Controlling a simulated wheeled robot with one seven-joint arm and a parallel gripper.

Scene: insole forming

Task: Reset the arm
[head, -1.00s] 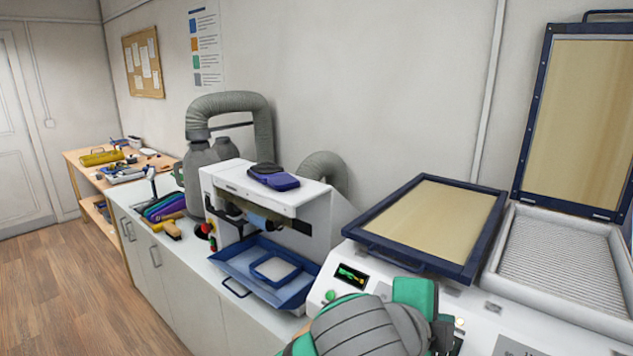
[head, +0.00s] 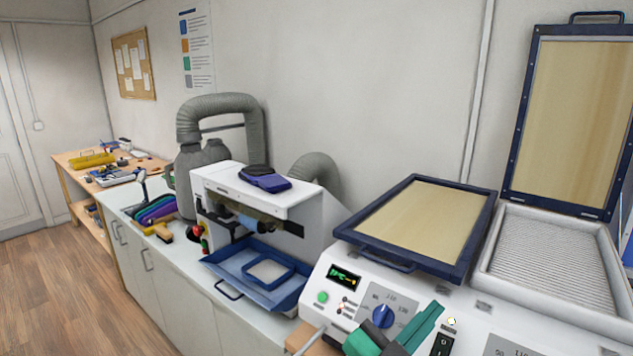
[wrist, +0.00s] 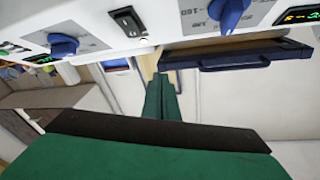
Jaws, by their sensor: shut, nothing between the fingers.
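My gripper (head: 428,318) is at the bottom of the head view, in front of the white control panel of the forming machine. Its green fingers are together and nothing is between them. In the wrist view the two green fingers (wrist: 161,97) lie side by side, pointing up the picture. The fingers appear apart from the panel. Most of my arm is out of the head view.
The machine has a blue dial (head: 383,316), a closed blue-framed lid (head: 425,222) and a raised lid (head: 573,125) over a ribbed bed (head: 553,258). Left of it stands a white machine with a blue tray (head: 262,270). Open floor (head: 60,290) lies at far left.

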